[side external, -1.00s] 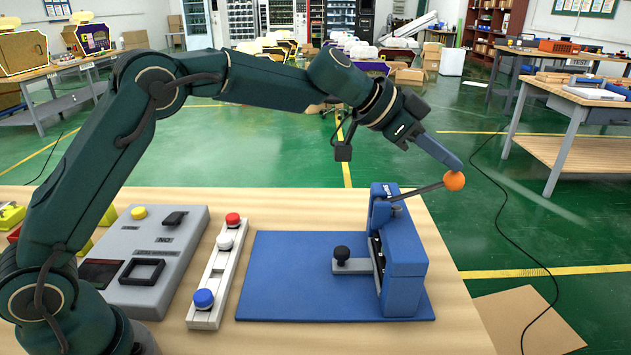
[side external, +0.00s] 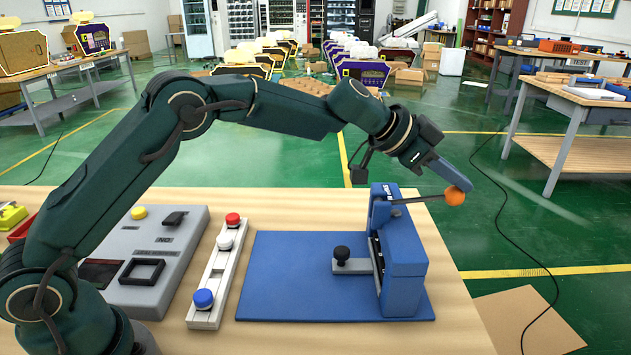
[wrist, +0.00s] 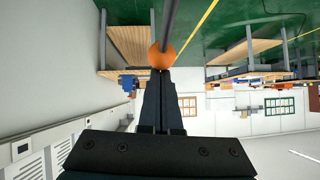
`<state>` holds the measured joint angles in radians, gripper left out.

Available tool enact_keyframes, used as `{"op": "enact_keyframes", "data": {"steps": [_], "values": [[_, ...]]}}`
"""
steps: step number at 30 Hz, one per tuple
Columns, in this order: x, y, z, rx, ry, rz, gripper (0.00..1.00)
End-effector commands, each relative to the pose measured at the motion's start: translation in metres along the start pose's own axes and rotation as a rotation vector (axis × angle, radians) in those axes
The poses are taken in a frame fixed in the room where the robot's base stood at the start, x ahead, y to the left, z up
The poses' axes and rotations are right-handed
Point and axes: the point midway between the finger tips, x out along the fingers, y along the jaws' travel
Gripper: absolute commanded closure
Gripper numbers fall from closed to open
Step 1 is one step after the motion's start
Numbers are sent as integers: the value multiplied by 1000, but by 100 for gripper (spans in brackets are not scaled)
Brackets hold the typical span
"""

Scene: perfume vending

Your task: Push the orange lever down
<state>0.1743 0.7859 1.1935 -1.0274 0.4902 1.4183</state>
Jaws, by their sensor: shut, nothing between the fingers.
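The orange lever knob (side external: 454,196) is a ball at the end of a thin dark lever arm (side external: 418,199) that sticks out to the right of the blue press (side external: 404,250). The lever arm tilts slightly upward. My gripper (side external: 467,186) is shut and empty, its fingertips at the top of the orange knob, seemingly touching it. In the wrist view the knob (wrist: 161,57) sits right at the tips of my closed fingers (wrist: 160,80), partly hidden behind them.
The press stands on a blue plate (side external: 290,280), with a black-knobbed slide (side external: 342,258) in front. A strip with red, white and blue caps (side external: 217,270) and a grey control box (side external: 165,240) lie to the left. Open floor lies beyond the table's right edge.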

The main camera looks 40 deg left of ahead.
Motion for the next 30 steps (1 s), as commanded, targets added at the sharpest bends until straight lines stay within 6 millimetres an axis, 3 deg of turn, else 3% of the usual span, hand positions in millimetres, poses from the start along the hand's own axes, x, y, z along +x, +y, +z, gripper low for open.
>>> {"op": "enact_keyframes", "data": {"steps": [10, 30], "values": [[14, 3, 11, -1, -4, 3, 100], [15, 2, 12, -1, -4, 2, 100]]}}
